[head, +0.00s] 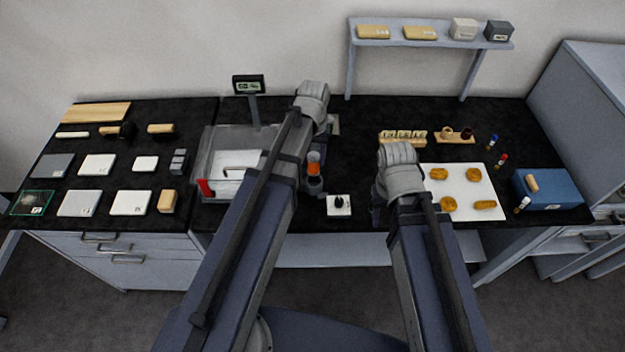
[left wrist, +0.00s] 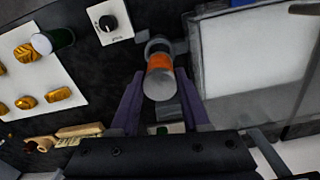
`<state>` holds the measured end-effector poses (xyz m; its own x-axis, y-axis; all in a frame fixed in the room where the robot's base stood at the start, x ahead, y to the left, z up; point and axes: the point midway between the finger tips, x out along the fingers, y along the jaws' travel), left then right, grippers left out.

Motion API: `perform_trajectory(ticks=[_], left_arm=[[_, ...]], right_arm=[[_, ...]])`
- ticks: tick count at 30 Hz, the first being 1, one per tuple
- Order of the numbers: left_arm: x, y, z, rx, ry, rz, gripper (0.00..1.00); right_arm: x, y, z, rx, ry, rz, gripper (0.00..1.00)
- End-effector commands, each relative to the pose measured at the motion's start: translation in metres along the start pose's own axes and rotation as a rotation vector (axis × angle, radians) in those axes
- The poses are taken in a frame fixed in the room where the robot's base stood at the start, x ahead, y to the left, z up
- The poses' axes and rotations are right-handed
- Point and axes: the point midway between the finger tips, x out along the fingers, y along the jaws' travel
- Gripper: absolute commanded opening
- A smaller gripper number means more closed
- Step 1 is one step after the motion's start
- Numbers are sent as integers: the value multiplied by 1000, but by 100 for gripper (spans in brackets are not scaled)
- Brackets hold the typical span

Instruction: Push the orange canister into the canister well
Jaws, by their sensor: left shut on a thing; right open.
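The orange canister (head: 314,167), with a clear grey end, stands upright right of the glass-walled box in the head view. In the left wrist view the canister (left wrist: 159,68) lies between the two purple fingers of my left gripper (left wrist: 160,80), which is shut on it. The dark canister well (head: 315,186) shows just below the canister. In the left wrist view its dark rim (left wrist: 157,45) is at the canister's far end; I cannot tell how deep the canister sits. My right gripper (head: 378,214) is open, mostly hidden by its wrist, left of the white tray.
A glass-walled box (head: 203,165) with a red part (head: 205,187) stands left of the well. A white plate with a black knob (head: 339,205) lies in front. A white tray (head: 460,178) with several golden pieces and a blue box (head: 550,188) are right.

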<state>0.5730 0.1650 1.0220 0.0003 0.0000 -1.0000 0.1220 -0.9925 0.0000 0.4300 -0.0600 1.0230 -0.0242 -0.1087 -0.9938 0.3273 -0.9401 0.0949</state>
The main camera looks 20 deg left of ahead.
Motion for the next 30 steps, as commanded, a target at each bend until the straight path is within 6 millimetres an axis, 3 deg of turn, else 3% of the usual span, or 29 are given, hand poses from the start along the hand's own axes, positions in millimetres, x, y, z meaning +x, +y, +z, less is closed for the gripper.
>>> perform_trajectory(ticks=[1,6,14,24,30], left_arm=[[17,0,0,0,0,0,0],[39,0,0,0,0,0,0],[42,0,0,-1,0,0,0],[78,0,0,0,0,0,0],[76,0,0,-1,0,0,0]], right_arm=[[17,-2,-1,0,0,0,50],[39,-4,-2,1,0,0,50],[41,-4,-2,1,0,0,50],[78,-7,-5,2,0,0,50],[76,-7,-4,2,0,0,50]])
